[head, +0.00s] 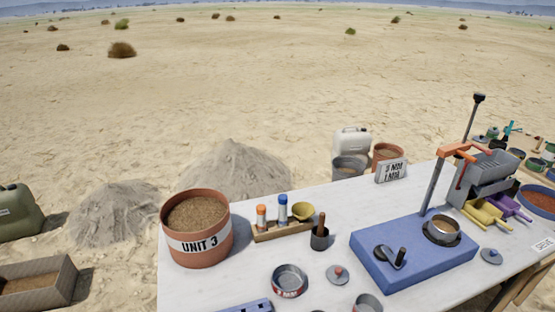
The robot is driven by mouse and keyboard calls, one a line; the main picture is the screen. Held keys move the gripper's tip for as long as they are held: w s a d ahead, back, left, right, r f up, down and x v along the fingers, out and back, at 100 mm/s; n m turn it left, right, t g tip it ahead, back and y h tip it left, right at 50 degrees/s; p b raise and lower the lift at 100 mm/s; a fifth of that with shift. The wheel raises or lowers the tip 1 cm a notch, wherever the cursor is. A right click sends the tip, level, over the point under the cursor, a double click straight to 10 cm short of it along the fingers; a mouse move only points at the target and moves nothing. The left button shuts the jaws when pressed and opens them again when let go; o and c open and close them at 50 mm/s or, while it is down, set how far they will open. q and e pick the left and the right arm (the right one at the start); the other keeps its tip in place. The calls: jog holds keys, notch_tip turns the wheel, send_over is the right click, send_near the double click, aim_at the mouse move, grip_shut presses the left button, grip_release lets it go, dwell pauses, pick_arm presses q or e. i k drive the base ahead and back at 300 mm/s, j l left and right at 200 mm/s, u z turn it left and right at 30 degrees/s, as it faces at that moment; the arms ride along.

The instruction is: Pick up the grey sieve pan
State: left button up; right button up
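Several round grey metal pans show in the head view, and I cannot tell for sure which is the sieve pan. One open grey pan with a red and white label (289,281) sits near the front middle of the white table. Another grey pan (367,303) is cut off by the bottom edge. A metal pan in a dark ring (443,231) sits on a blue base (400,268). Neither of my grippers is in view.
A white table (240,285) holds a terracotta tub marked UNIT 3 (197,244), a wooden rack with bottles (283,229), a black cup (320,239), a small grey lid with a red knob (338,274), and a grey machine with yellow and purple trays (487,180) at right.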

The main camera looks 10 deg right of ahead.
aim_at(443, 227)
jog(key=z, duration=1.55)
